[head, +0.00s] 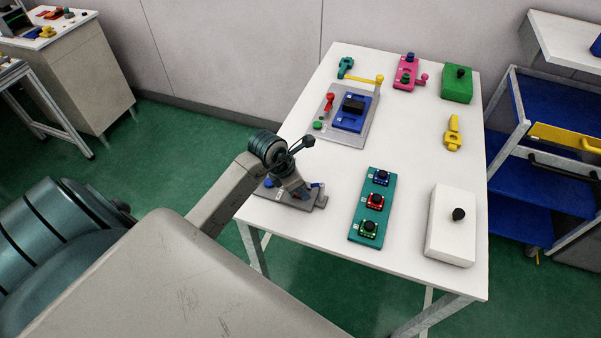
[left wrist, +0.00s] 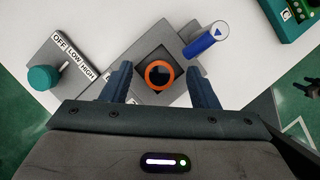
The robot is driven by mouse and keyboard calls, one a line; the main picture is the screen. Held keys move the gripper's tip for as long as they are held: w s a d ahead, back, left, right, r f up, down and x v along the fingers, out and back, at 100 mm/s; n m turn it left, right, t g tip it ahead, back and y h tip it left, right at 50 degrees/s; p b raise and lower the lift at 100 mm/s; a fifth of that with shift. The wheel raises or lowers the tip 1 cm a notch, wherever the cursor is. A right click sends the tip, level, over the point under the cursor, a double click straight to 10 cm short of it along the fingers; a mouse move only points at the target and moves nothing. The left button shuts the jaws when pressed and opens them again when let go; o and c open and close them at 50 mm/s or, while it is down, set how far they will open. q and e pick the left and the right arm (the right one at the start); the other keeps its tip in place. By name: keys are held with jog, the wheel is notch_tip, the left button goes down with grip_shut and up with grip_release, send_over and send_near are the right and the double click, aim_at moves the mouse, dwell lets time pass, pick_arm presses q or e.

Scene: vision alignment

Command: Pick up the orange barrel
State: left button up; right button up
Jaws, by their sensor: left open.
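The orange barrel (left wrist: 159,74) shows in the left wrist view as an orange ring around a dark centre, seen from above. It sits on a dark square part of a grey fixture (left wrist: 110,45). My left gripper (left wrist: 159,70) is open, with one finger on each side of the barrel and a visible gap to each. In the head view my left gripper (head: 298,188) is low over the grey fixture (head: 317,199) at the table's near left corner. The barrel is hidden there by the gripper. My right gripper is not in view.
A blue cylinder (left wrist: 205,40) with a white arrow mark lies close to the right finger. A teal knob (left wrist: 42,78) is on the left, near OFF, LOW, HIGH labels. A teal board (head: 374,204) and a white box (head: 451,224) stand farther right on the table.

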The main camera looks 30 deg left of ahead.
pick_arm(q)
jog(key=shift+w+f, duration=0.1)
jog(key=shift+f, duration=0.25)
jog(key=c, duration=0.9)
jog(key=shift+c, duration=0.7)
jog(key=shift+r, duration=0.1)
jog(key=shift+r+b, duration=0.4)
notch_tip(320, 180, up, 2)
jog(key=shift+r+b, duration=0.1)
jog(key=shift+b, duration=0.55)
jog(key=s+a+r, duration=0.1)
jog(key=s+a, duration=0.2)
jog(key=s, duration=0.4)
jog(key=s+a+r, duration=0.1)
jog(key=s+a, duration=0.3)
jog(key=s, duration=0.3)
jog(key=shift+a, duration=0.3)
